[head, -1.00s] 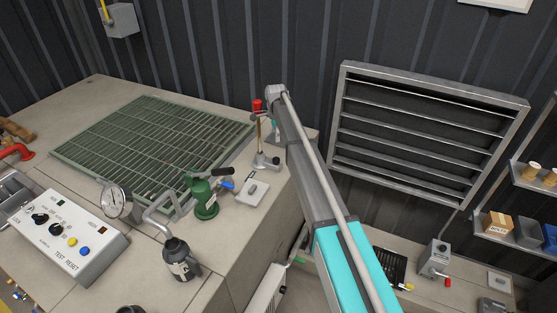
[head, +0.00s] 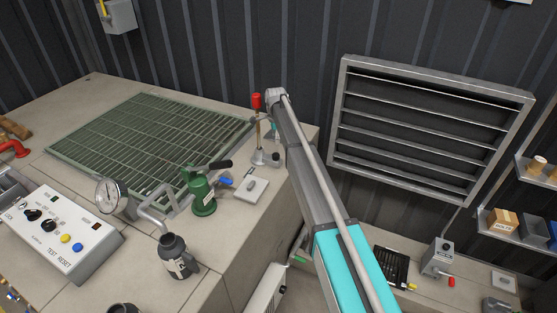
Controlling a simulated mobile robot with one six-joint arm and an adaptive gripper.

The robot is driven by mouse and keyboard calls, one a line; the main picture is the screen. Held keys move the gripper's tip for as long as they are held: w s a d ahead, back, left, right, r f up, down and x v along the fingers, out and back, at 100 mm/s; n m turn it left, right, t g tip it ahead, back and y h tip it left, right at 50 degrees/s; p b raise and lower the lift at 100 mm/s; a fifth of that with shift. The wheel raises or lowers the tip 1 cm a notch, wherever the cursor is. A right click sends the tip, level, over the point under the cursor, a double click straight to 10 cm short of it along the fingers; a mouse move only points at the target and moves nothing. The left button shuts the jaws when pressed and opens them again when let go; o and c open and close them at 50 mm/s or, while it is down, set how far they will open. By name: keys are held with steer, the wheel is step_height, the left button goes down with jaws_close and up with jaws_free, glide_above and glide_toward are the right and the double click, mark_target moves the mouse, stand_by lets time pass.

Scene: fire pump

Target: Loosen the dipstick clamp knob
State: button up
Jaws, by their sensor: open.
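The dipstick stands upright at the right end of the bench, with a red handle (head: 257,101) on top and a thin brownish rod below it. Its grey conical stand (head: 258,156) rests on the bench top. A small dark knob (head: 276,159) shows at the right of the stand's foot; I cannot tell surely whether it is the clamp knob. My arm rises from the lower right and its far joint is just right of the red handle. My gripper is hidden behind my arm, so its distance from the knob does not show.
A green hand pump (head: 203,194) with a black-gripped lever and a small grey plate (head: 250,190) stand close in front of the dipstick. A green grating (head: 145,150) lies to the left. A gauge (head: 110,195), a dark bottle (head: 176,256) and a control box (head: 60,235) are nearer me.

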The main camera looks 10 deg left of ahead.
mark_target(276, 155)
steer(key=shift+f+b, duration=4.5)
steer(key=shift+f, duration=0.3)
